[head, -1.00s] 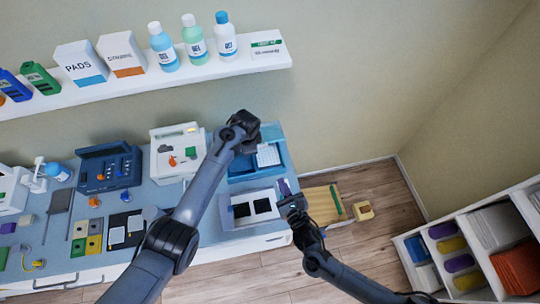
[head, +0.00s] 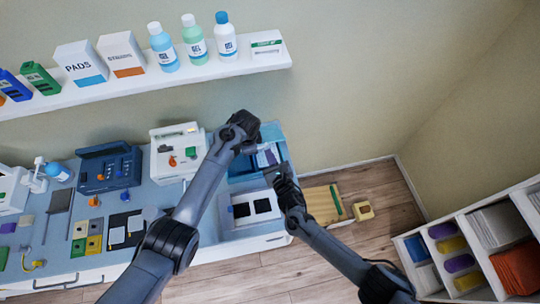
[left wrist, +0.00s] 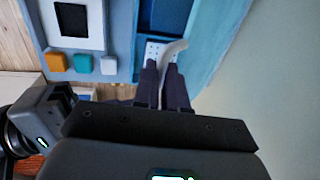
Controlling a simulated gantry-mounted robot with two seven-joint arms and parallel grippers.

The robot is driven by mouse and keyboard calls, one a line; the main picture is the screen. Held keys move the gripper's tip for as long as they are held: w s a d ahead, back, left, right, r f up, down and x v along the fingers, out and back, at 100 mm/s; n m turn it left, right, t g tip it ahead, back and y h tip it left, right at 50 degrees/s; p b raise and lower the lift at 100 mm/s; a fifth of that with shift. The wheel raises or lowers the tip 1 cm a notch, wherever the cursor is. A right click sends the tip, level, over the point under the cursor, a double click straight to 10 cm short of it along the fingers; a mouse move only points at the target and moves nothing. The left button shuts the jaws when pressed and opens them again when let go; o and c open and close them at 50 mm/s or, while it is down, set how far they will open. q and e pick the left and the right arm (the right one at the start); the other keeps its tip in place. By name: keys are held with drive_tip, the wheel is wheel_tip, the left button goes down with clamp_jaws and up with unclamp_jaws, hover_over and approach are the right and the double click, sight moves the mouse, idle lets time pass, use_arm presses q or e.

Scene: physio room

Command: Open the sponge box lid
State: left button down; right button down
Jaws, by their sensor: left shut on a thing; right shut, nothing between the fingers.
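The blue box (head: 241,175) sits at the right end of the counter, partly hidden by my left forearm and gripper. A pale panel with dark purple patches (head: 266,158) shows in it; I cannot tell how far the lid is raised. My left gripper (head: 246,146) is at the box's far side. In the left wrist view its fingers (left wrist: 163,82) are shut on a pale curved handle (left wrist: 174,47), beside a white dotted panel (left wrist: 152,51). My right gripper (head: 274,176) is shut and empty at the box's front right edge.
A white tray with two dark squares (head: 236,222) lies in front of the box. A white case (head: 163,146) and a dark blue case (head: 96,178) stand to the left. A shelf (head: 130,87) with bottles hangs above. A wooden drawer-like unit (head: 321,204) stands right of the counter.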

use_arm(q)
drive_tip(key=shift+a+f, duration=0.2)
drive_tip(key=shift+a, duration=0.1)
drive_tip(key=shift+f, duration=0.1)
use_arm(e)
drive_tip(key=shift+w+a+r+g, duration=0.1)
drive_tip(key=shift+w+r+g, duration=0.3)
drive_tip(key=shift+w+r, duration=0.25)
use_arm(q)
drive_tip(key=shift+s, duration=0.1)
use_arm(e)
drive_tip(key=shift+r, duration=0.15)
use_arm(q)
drive_tip(key=c, duration=1.3)
unclamp_jaws()
drive_tip(key=shift+o, duration=0.6)
use_arm(e)
drive_tip(key=shift+a, duration=0.15)
